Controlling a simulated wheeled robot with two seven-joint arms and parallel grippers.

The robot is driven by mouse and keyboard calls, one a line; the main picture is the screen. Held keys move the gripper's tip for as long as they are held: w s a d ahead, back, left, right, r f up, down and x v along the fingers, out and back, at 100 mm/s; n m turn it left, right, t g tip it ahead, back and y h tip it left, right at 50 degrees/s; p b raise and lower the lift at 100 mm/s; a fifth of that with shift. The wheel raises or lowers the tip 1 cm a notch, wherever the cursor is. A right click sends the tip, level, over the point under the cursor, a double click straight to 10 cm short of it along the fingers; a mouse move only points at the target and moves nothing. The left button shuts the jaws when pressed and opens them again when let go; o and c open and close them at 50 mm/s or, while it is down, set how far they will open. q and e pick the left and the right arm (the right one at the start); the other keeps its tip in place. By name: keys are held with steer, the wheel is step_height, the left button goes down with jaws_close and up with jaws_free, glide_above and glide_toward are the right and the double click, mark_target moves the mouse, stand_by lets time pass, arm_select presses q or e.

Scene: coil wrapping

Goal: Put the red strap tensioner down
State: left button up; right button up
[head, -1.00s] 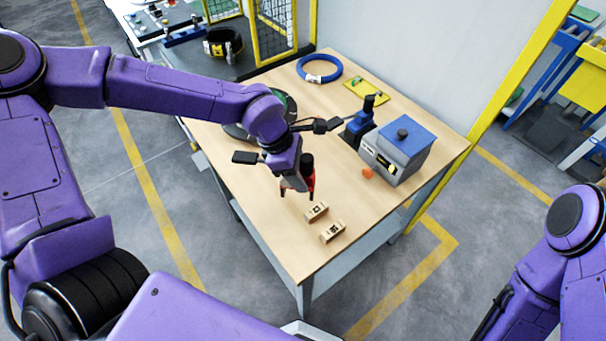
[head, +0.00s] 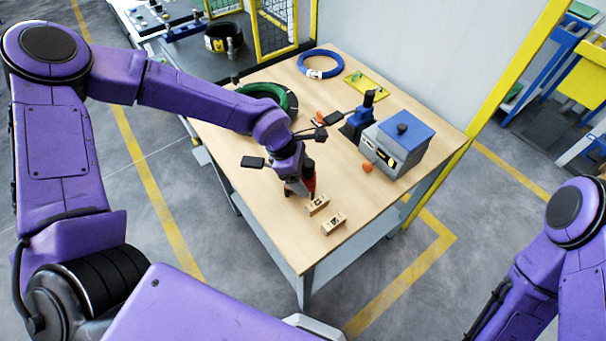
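The red strap tensioner (head: 310,184) has a dark upper part and stands upright at my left gripper (head: 298,194), just behind the small wooden blocks. My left gripper points down and seems shut on the tensioner; its fingers are small and partly hidden by the wrist. The tensioner's foot is at or just above the table top (head: 260,215); I cannot tell whether it touches. My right gripper is out of view; only part of the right arm shows at the lower right.
Two wooden blocks (head: 333,223) lie close in front of the tensioner. A grey box with a blue lid (head: 400,140), a blue tool (head: 357,120) and an orange piece (head: 367,168) are to the right. A green coil (head: 268,92) and blue coil (head: 320,64) lie farther back.

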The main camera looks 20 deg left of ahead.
arm_select(q)
steer(key=shift+r, duration=0.25)
steer(key=v, duration=1.2)
steer(key=shift+b, duration=0.4)
steer(key=shift+f, duration=0.1)
